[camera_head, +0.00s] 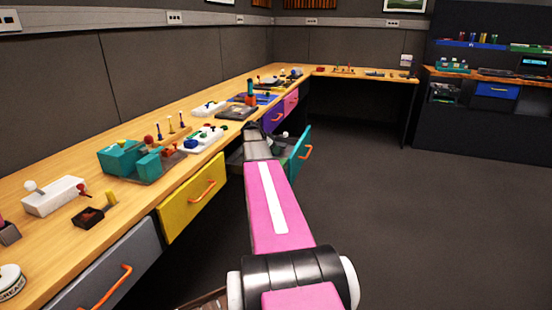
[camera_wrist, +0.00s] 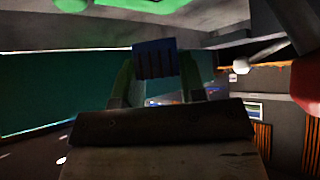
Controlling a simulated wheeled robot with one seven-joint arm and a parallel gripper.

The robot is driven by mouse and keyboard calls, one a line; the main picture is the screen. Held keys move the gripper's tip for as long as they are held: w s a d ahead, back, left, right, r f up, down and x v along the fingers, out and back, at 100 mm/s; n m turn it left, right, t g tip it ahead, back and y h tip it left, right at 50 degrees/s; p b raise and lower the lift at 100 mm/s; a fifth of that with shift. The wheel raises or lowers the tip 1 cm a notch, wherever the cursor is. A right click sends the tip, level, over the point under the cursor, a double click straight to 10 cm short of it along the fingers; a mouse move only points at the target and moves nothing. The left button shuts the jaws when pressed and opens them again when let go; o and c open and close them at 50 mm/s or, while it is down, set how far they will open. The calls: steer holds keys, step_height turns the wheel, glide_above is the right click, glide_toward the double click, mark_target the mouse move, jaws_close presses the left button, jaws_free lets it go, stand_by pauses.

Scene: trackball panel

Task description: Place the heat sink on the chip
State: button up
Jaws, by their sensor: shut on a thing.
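In the wrist view, my gripper (camera_wrist: 156,70) is shut on a dark blue finned block, which looks like the heat sink (camera_wrist: 155,57). The block sits between the two green fingers, with its fins facing the camera. In the head view, my pink arm reaches forward to the open teal drawer (camera_head: 300,152). My fingers and the heat sink cannot be made out there. I cannot identify the chip in either view. A bright green surface (camera_wrist: 150,5) shows at the top edge of the wrist view, too cropped to name.
The wooden counter (camera_head: 100,168) runs along the left wall with several devices on it. A teal device (camera_head: 122,157) and a white switch box (camera_head: 55,195) stand near. The yellow drawer (camera_head: 180,212) is beside my arm. Open floor (camera_head: 430,220) lies to the right.

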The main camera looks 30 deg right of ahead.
steer(key=shift+w+d+f, duration=0.15)
steer(key=shift+d+f, duration=0.25)
steer(key=shift+d, duration=0.35)
steer(key=shift+f, duration=2.05)
steer(key=o, duration=0.9)
steer(key=shift+r, duration=0.1)
steer(key=v, duration=1.2)
